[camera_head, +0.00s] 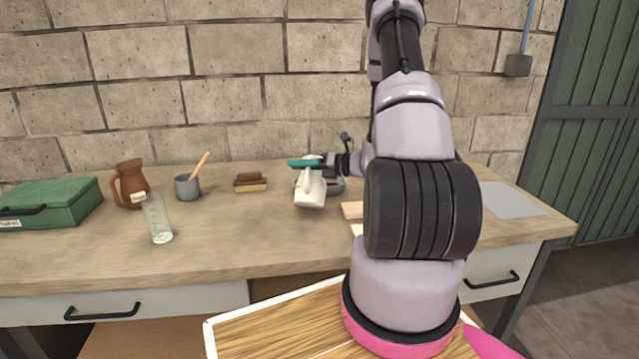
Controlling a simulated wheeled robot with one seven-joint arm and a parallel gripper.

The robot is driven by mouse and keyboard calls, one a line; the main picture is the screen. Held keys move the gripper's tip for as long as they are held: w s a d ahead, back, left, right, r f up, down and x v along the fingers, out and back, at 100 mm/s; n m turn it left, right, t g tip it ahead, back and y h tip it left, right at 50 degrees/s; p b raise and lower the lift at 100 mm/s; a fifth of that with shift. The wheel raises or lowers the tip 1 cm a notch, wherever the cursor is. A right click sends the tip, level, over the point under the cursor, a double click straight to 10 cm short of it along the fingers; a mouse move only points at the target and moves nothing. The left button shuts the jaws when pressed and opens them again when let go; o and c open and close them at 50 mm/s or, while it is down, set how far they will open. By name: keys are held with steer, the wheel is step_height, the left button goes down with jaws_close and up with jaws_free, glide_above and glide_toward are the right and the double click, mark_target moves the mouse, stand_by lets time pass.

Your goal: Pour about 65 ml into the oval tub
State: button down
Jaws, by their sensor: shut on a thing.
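My gripper (328,164) is over the back middle of the bench, small and partly hidden by my arm. It is shut on a white vessel (311,190), which hangs tilted with its lower end toward the front. A teal piece (303,162) shows at the top of the vessel; I cannot tell what it belongs to. A grey rounded tub (334,185) shows partly behind and beneath the vessel, and seems to be the oval tub. The vessel and my arm cover much of it. I cannot see any stream or the level inside.
A clear measuring cylinder (157,219), brown jug (130,184), grey cup with a wooden stick (187,187) and green box (47,204) stand at left. A brush-like block (250,182) lies left of the vessel. Wooden pieces (352,210) and a grey sheet (512,199) lie right.

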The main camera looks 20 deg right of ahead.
steer(key=shift+w+d+r+m, duration=0.1)
steer(key=shift+w+d+m, duration=0.2)
steer(key=shift+w+m, duration=0.25)
steer(key=shift+d+m, duration=0.1)
steer(key=shift+m, duration=0.15)
steer(key=shift+w+d+f+m+g, duration=0.2)
steer(key=shift+w+d+m+g, duration=0.3)
steer(key=shift+m, duration=0.3)
steer(key=shift+w+d+r+m, duration=0.2)
steer(key=shift+w+r+m, duration=0.25)
steer(key=shift+r, duration=0.25)
stand_by(2.2)
steer(key=shift+s+a+f+n+t, duration=0.15)
steer(key=shift+s+a+f+n, duration=0.1)
steer(key=shift+s+a+n, duration=0.25)
steer(key=shift+s+a+f+n+t, duration=0.15)
steer(key=shift+s+a+f+n, duration=0.1)
steer(key=shift+s+n, duration=0.4)
steer(key=shift+s+a+f+n+t, duration=0.1)
steer(key=shift+s+a+n+t, duration=0.3)
steer(key=shift+n, duration=0.8)
steer(key=shift+s+a, duration=0.1)
steer(key=shift+s, duration=0.05)
